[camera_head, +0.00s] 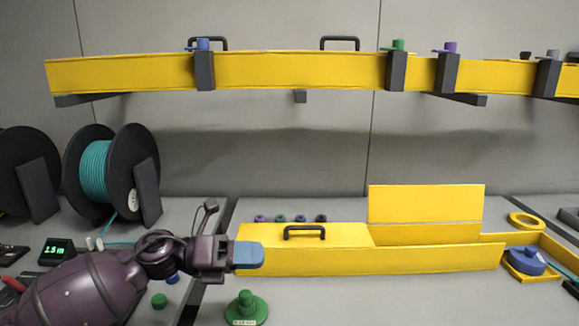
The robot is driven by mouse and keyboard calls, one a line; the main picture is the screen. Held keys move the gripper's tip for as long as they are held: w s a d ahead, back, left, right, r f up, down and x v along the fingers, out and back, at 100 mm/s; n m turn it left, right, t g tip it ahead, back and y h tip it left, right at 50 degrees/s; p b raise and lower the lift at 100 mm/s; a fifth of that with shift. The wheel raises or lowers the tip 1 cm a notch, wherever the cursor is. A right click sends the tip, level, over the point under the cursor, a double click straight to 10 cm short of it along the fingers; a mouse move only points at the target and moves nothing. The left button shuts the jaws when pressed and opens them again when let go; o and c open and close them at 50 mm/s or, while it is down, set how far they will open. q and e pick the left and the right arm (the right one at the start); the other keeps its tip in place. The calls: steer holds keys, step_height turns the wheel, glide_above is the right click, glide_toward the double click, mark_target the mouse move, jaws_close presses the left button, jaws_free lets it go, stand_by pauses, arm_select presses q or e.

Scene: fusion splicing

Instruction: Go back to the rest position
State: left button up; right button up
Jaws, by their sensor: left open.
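My left arm comes in from the lower left. Its left gripper (250,256), with light blue finger pads, points right in front of the yellow box (345,260) on the bench. The picture shows the fingers from the side, so the gap between them is hidden; nothing is seen held in them. A green knob-topped piece (246,308) stands on the bench below the gripper, apart from it. My right gripper is not in view.
A spool of teal cable (95,170) stands at the left, near a small green display (58,250). A yellow overhead duct (300,70) spans the back. A blue round piece (526,261) sits at the right.

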arm_select(q)
steer(key=s+a+f+n+t+y+p, duration=0.1)
steer(key=a+f+n+t+y, duration=0.3)
steer(key=n, duration=0.7)
steer(key=s+a+f+n+t+y+p, duration=0.1)
steer(key=a+f+n+t+y, duration=0.15)
steer(key=n+t, duration=0.55)
steer(key=s+a+f+n+t+y+p, duration=0.1)
steer(key=a+f+n+t+y, duration=0.25)
steer(key=n, duration=0.95)
steer(key=s+a+f+n+g+y+p, duration=0.1)
steer(key=s+a+f+n+g+y, duration=0.1)
steer(key=s+f, duration=0.4)
steer(key=s+a+f+n+g+y+p, duration=0.1)
steer(key=s+a+f+n+g+y, duration=0.1)
steer(key=s, duration=1.1)
steer(key=s+a+f+n+g+y+p, duration=0.1)
steer(key=s+a+f+n+g+y, duration=0.1)
steer(key=s+a+f+n, duration=0.4)
steer(key=s+f+y, duration=0.1)
steer(key=s+f, duration=0.2)
steer(key=f, duration=0.1)
steer(key=shift+s+a+f, duration=0.2)
steer(key=shift+s+a, duration=0.1)
steer(key=shift+s, duration=0.05)
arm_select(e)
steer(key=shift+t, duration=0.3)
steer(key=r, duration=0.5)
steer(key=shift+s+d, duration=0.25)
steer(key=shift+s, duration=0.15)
